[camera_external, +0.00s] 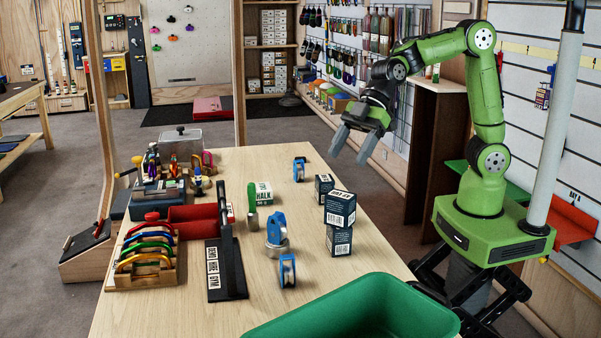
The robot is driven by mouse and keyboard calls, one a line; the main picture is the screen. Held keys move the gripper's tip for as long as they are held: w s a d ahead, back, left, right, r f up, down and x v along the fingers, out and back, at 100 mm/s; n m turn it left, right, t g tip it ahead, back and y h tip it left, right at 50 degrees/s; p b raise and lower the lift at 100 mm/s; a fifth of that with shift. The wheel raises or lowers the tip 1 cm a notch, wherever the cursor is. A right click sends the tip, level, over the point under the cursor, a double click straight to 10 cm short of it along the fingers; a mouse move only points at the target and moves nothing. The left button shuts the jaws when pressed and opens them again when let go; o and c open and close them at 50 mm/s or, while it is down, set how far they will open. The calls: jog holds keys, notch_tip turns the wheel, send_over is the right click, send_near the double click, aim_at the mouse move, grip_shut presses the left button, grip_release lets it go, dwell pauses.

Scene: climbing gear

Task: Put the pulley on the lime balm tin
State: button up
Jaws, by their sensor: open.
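A blue pulley-like piece (276,229) stands upright in the middle of the table. It appears to rest on a low, round, silvery tin (277,248), though contact is hard to judge at this size. The tin's lid is mostly hidden, and I cannot make out a lime colour or label. My gripper (354,147) is open and empty, held in the air above the table's right edge. It is well apart from the pulley and tin, up and to their right.
Two stacked dark boxes (339,240) stand right of the tin. Blue-and-white rolls stand in front (288,270) and at the back (299,170). A green bin (350,318) fills the front.

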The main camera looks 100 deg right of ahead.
jog(key=s+d+m+h, duration=0.2)
jog(key=s+d+m, duration=0.1)
jog(key=s, duration=1)
jog(key=s+d+m+g+h, duration=0.1)
jog(key=s+d+m, duration=0.3)
jog(key=s, duration=1)
jog(key=shift+d+f+h, duration=0.35)
jog(key=shift+f+h, duration=0.05)
jog(key=shift+h, duration=0.4)
